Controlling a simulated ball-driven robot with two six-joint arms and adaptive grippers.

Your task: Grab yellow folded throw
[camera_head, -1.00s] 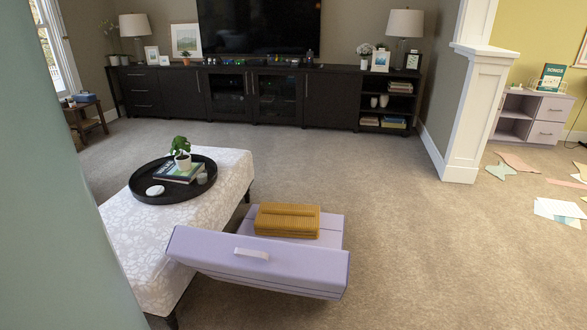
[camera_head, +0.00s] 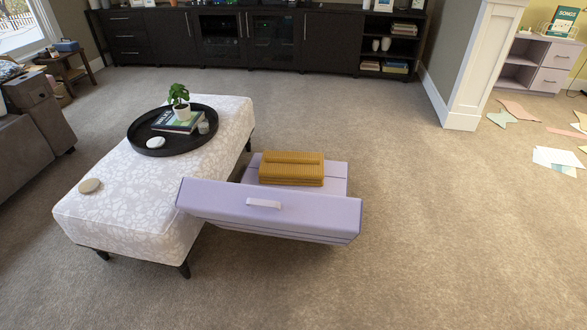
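The yellow folded throw (camera_head: 291,168) is a ribbed mustard stack. It rests on the back part of a lavender case (camera_head: 270,215) with a pale handle, which stands beside the ottoman. The case's raised front panel is between my view and the throw's lower front. Neither of my grippers shows in the head view.
A dark cabinet (camera_head: 270,40) lines the back wall. Papers (camera_head: 556,157) lie at right. Carpet (camera_head: 430,230) is clear in front and right.

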